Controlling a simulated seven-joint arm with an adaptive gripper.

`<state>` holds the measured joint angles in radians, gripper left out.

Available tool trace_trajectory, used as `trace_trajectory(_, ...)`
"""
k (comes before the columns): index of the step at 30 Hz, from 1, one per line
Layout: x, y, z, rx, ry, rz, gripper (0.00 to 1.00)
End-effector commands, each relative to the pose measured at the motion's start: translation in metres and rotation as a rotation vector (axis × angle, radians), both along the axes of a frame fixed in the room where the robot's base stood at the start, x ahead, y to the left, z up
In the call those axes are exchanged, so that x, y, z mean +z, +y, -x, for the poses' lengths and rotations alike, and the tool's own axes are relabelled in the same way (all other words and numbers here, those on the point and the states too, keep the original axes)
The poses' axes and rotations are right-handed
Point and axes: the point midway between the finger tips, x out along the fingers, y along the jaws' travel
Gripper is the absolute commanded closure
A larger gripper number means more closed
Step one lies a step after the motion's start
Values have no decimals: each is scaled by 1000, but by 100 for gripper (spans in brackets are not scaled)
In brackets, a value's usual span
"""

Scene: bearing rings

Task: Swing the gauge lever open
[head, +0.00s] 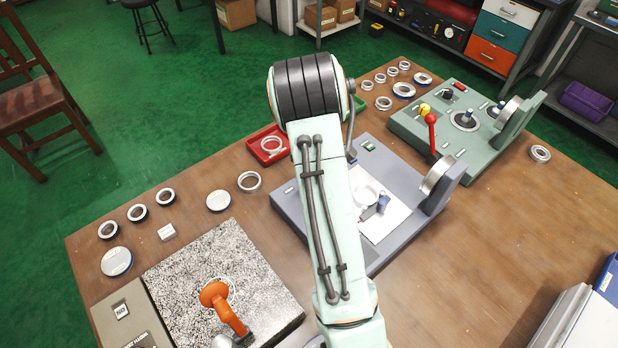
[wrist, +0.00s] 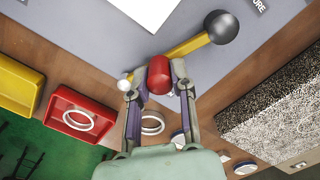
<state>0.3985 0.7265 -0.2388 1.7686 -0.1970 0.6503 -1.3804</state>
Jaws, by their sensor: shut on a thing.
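In the wrist view, my gripper (wrist: 159,88) is shut on a red knob (wrist: 158,72). The knob sits over a yellow bar (wrist: 187,46), which I take to be the gauge lever. In the head view my arm hides the gripper and this lever; the blue-grey plate (head: 290,205) shows on both sides of the arm.
A red tray (head: 268,158) with a ring stands left of the plate, and it also shows in the wrist view (wrist: 62,102). A speckled granite slab (head: 180,270) lies front left. A green fixture (head: 405,125) stands back right. Loose rings lie along the table's left edge.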

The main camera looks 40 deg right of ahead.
Motion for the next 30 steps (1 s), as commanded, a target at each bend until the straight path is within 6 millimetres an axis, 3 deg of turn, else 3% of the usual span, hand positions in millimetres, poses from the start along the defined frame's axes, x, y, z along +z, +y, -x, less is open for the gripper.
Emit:
trace_trajectory(1, -1, 2, 0, 4, 0, -4, 100)
trace_trajectory(2, -1, 2, 0, 4, 0, -4, 68)
trace_trajectory(3, -1, 2, 0, 4, 0, -4, 56)
trace_trajectory(4, -1, 2, 0, 4, 0, -4, 51)
trace_trajectory(12, 0, 1, 0, 2, 0, -2, 51)
trace_trajectory(16, 10, 1, -1, 1, -2, -1, 51)
trace_trajectory(30, 105, 1, -1, 3, -4, -1, 51)
